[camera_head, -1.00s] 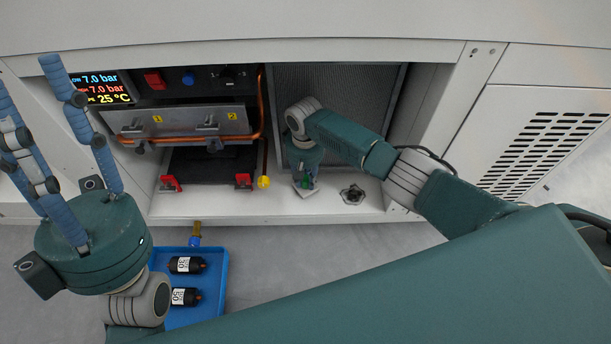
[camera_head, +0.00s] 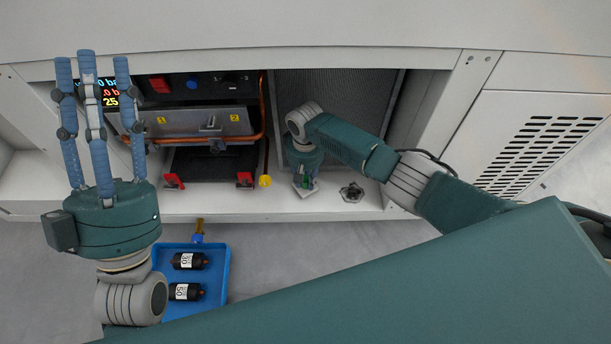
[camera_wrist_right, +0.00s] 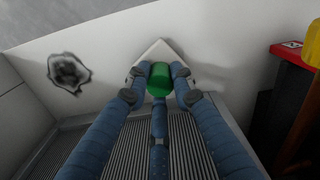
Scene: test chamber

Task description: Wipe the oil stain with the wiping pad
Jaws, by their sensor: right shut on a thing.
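The oil stain (camera_head: 352,192) is a dark, uneven ring on the white ledge at the front of the cabinet; in the right wrist view it shows at the left (camera_wrist_right: 69,72). The wiping pad (camera_wrist_right: 158,48) is a white square with a green knob (camera_wrist_right: 160,78). My right gripper (camera_head: 304,180) is shut on that knob, its blue fingers around it in the wrist view. The pad is at the ledge, left of the stain in the head view and apart from it. I cannot tell whether it touches the ledge. My left gripper (camera_head: 92,62) is open and empty, fingers extended before the display.
A blue tray (camera_head: 222,285) with two black cylinders (camera_head: 188,261) stands on the floor below the ledge. Red clips (camera_head: 244,180) and a yellow knob (camera_head: 265,181) sit left of the pad. A copper pipe (camera_head: 263,110) and a grey mesh panel (camera_head: 330,90) are behind.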

